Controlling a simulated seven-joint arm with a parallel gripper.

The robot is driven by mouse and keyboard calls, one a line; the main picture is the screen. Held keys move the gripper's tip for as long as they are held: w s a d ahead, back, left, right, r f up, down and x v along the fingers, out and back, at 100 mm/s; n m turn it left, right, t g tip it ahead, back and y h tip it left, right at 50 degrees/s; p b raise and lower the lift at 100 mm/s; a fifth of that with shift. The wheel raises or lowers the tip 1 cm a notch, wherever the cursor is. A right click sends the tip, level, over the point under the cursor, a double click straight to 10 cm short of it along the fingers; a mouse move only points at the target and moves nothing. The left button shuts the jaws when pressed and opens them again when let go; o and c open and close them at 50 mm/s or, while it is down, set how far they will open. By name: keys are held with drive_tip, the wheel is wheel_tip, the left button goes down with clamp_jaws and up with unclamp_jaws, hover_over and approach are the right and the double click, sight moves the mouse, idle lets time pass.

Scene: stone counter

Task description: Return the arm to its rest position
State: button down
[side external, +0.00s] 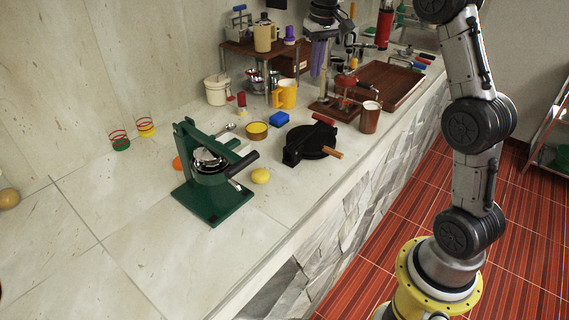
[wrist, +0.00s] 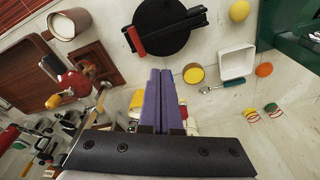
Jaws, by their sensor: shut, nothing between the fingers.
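My gripper (side external: 318,68) hangs above the back part of the stone counter in the side external view, with its purple fingers pointing down. In the wrist view the two purple fingers (wrist: 160,76) lie side by side, shut with nothing held between them. My arm rises from its yellow base at the right of the counter and leaves the top of the side external view. Part of the arm is out of frame.
A small shelf (side external: 237,47) is left. The black waffle iron (side external: 309,143) and green press (side external: 214,196) are nearer. The front-left counter is clear.

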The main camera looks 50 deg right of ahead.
drive_tip(key=s+a+r+n+t, duration=0.2)
drive_tip(key=s+a+r, duration=0.2)
drive_tip(key=s+a, duration=0.4)
drive_tip(key=s+a+r+n+t, duration=0.1)
drive_tip(key=s+a+r, duration=0.3)
drive_tip(key=s+a, duration=0.35)
drive_tip(key=s+a+f+n+t, duration=0.1)
drive_tip(key=s+a+f, duration=0.2)
drive_tip(key=s+f, duration=0.8)
drive_tip(key=shift+s+a+n+y, duration=0.3)
drive_tip(key=shift+s+n, duration=0.1)
drive_tip(key=shift+s, duration=0.85)
drive_tip(key=shift+r, duration=0.1)
